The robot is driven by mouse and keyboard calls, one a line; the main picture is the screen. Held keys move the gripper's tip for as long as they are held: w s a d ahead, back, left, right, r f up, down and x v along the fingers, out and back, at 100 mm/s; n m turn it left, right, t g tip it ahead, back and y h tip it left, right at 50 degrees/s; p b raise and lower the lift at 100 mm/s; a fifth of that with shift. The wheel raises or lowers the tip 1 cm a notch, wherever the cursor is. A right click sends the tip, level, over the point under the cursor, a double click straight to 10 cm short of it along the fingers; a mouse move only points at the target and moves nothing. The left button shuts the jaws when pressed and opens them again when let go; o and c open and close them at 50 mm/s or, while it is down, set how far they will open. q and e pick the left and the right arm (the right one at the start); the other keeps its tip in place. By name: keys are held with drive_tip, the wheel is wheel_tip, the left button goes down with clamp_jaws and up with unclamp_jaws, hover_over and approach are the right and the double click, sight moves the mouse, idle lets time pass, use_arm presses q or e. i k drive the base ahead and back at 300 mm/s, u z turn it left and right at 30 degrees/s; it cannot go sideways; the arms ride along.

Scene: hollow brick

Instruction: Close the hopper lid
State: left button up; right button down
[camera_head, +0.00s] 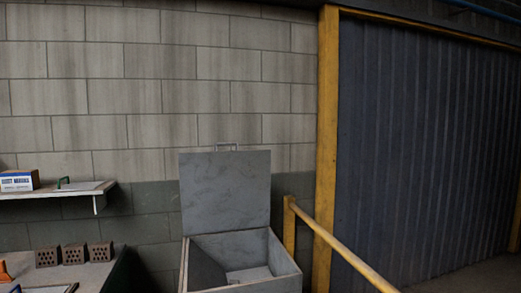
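The hopper (291,284) is a grey metal box at the bottom centre, in front of the block wall. Its grey lid (226,192) stands upright at the back, so the hopper is open and its inside shows. Part of the hopper's front and lower body is cut off by the frame. Neither of my grippers is in view.
A yellow rail (340,246) on a post runs close to the hopper's right side. A shelf (100,203) with a box (18,181) and a bench (95,272) with several hollow bricks (74,253) stand at left. A corrugated door (430,150) fills the right.

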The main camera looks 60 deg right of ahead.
sight(220, 191)
drive_tip(key=z, duration=0.8)
